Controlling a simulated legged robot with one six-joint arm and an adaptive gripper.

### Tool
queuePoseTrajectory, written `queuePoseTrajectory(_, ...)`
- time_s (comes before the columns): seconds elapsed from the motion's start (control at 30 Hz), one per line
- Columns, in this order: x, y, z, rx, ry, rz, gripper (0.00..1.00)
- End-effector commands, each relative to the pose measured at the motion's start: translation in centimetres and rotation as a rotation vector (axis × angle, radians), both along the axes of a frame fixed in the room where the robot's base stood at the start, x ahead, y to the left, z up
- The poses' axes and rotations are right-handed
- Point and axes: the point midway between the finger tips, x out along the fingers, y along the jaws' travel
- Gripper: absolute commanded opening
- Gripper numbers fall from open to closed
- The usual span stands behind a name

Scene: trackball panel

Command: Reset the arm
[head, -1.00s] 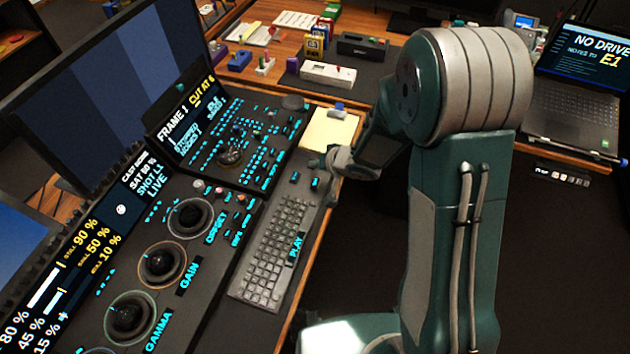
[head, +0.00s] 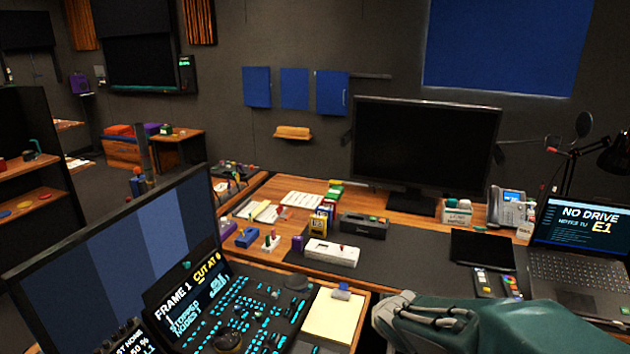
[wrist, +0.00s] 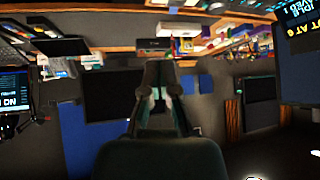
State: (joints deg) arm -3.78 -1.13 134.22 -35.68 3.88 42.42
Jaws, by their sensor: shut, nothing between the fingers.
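My gripper (wrist: 159,68) shows in the middle of the wrist view, with its dark fingers close together and nothing visible between them. That view is upside down and shows the room beyond the fingers, which touch nothing that I can see. In the head view, part of my green and grey arm (head: 500,325) lies low across the bottom right, in front of the desk edge. My gripper cannot be made out there.
The control panel (head: 262,308) with lit keys and a tilted screen (head: 190,293) is at lower left. A notepad (head: 333,316) lies left of my arm.

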Motion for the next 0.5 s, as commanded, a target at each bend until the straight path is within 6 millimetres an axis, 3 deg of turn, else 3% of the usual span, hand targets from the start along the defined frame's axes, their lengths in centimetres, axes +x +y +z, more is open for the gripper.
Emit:
queuePoseTrajectory(0.03,-1.2,-0.9,1.6,-0.025,0.0,-0.024,0.0)
queuePoseTrajectory(0.2,-6.0,-3.0,4.9,-0.084,0.053,-0.073,0.0)
queuePoseTrajectory(0.5,-15.9,-3.7,8.2,-0.087,0.189,-0.048,0.0)
